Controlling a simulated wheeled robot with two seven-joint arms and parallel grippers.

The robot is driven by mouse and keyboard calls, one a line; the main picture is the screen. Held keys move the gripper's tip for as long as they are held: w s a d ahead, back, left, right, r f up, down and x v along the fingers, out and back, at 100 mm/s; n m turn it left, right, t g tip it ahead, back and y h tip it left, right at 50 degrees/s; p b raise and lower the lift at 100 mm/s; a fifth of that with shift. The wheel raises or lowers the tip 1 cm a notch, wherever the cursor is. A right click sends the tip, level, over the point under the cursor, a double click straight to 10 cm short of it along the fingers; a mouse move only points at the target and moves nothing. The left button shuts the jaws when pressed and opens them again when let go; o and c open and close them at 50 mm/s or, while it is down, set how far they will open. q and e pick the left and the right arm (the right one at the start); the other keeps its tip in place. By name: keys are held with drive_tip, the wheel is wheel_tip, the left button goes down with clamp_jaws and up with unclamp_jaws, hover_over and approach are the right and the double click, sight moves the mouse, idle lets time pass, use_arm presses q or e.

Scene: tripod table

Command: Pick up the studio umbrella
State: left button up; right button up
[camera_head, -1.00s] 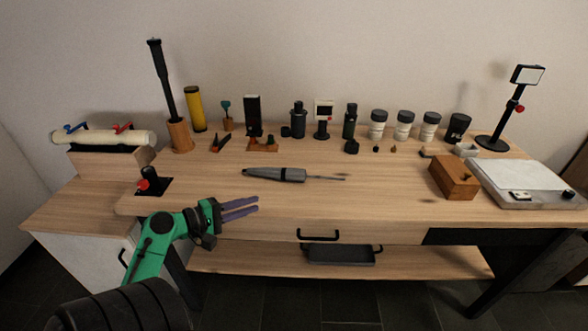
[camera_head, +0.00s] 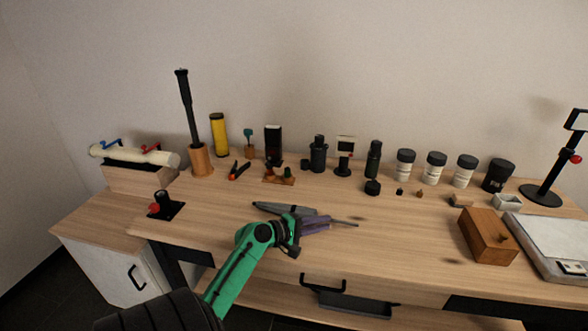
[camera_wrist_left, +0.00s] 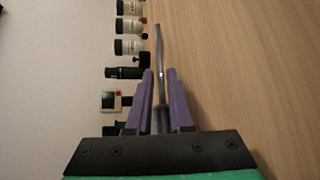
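The studio umbrella (camera_head: 270,208) is folded, with a grey body and a thin metal shaft, and lies on the wooden workbench (camera_head: 390,262). My left gripper (camera_head: 328,224) is over the umbrella near where body meets shaft and hides part of it. In the left wrist view the shaft (camera_wrist_left: 159,45) runs between the two purple fingers (camera_wrist_left: 160,76), which are apart with a gap on each side. I cannot tell the exact height of the fingers over the bench. My right gripper is not in view.
A row of jars (camera_head: 435,168) and small black gear stands along the back. A black pole in a wooden holder (camera_head: 201,160) stands at the back left. A wooden box (camera_head: 488,238) sits to the right. The bench between umbrella and box is mostly clear.

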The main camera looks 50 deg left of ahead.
use_arm(q)
drive_tip(key=shift+x, duration=1.2)
clamp_jaws()
idle(0.4)
